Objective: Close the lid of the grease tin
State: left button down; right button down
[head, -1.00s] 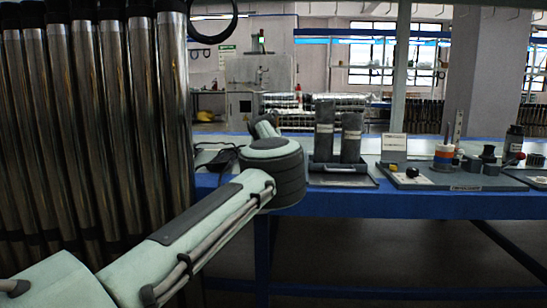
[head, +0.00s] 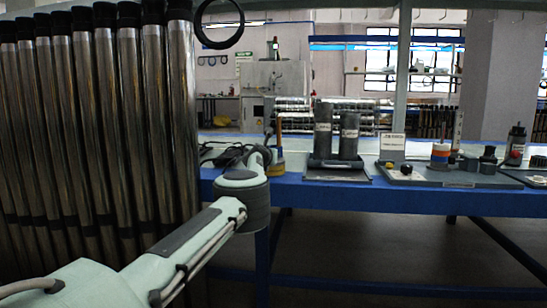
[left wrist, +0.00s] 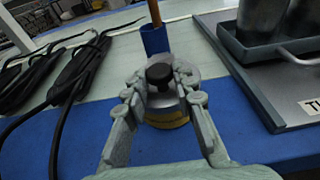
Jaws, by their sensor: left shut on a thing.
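The lid of the grease tin shows in the left wrist view as a grey round piece (left wrist: 163,102) with a black knob (left wrist: 159,73) on top. My left gripper (left wrist: 164,88) is shut on it, a finger on each side. The yellow tin (left wrist: 170,122) shows just below the grey piece; whether the lid sits fully on it cannot be told. In the head view the yellowish tin (head: 278,170) is on the blue-edged bench, right beside my left gripper (head: 268,155), which is small and partly hidden by my wrist. My right gripper is not in view.
A brush handle (left wrist: 155,12) stands in a blue holder (left wrist: 154,40) just behind the tin. Black cables (left wrist: 75,72) lie left of it. A grey tray (left wrist: 258,95) with two dark cylinders is close on the right. Tall metal tubes (head: 115,130) stand at the left.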

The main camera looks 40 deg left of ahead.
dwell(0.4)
pick_arm(q)
jog(key=c, duration=1.2)
grip_release()
jog(key=shift+s+r, duration=0.1)
jog(key=shift+s+d+r, duration=0.25)
jog(key=shift+s+r, duration=0.05)
jog(key=shift+s, duration=0.05)
jog(key=v, duration=0.5)
jog(key=shift+s+d+f, duration=0.15)
jog(key=shift+s+f, duration=0.05)
jog(key=shift+f, duration=0.2)
jog(key=shift+s+d+r, duration=0.15)
jog(key=shift+s+d, duration=0.1)
jog(key=shift+s, duration=0.2)
